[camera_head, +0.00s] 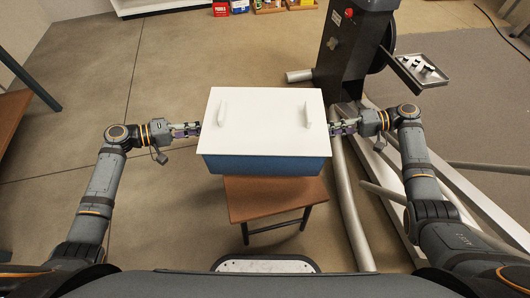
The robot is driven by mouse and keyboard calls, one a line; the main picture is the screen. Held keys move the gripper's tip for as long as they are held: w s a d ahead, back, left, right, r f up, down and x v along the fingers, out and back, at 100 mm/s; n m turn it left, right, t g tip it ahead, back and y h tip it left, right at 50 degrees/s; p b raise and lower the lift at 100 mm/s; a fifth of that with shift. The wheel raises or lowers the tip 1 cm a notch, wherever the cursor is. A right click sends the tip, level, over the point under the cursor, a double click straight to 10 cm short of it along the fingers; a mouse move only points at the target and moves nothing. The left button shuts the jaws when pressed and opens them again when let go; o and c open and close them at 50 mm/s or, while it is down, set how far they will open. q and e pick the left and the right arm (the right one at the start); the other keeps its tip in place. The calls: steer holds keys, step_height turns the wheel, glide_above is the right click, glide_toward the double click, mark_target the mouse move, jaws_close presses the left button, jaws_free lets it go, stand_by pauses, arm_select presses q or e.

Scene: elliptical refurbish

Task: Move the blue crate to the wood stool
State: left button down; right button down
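The blue crate (265,165) has a white lid (262,125) with two small upright handles and sits level in the middle of the head view. The wood stool (265,197) is below it, with the front part of its seat in view and the rest hidden by the crate. I cannot tell whether the crate touches the seat. My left gripper (190,130) is at the crate's left side and my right gripper (340,128) is at its right side. Both fingertips meet the crate's edges in the view. How far the fingers are open is too small to tell.
A dark machine column (345,45) with a red button stands behind right, with a small metal tray (421,68) beside it. Metal tubes and beams lie on the right. Colored boxes (240,6) stand at the back.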

steer(key=shift+f, duration=0.15)
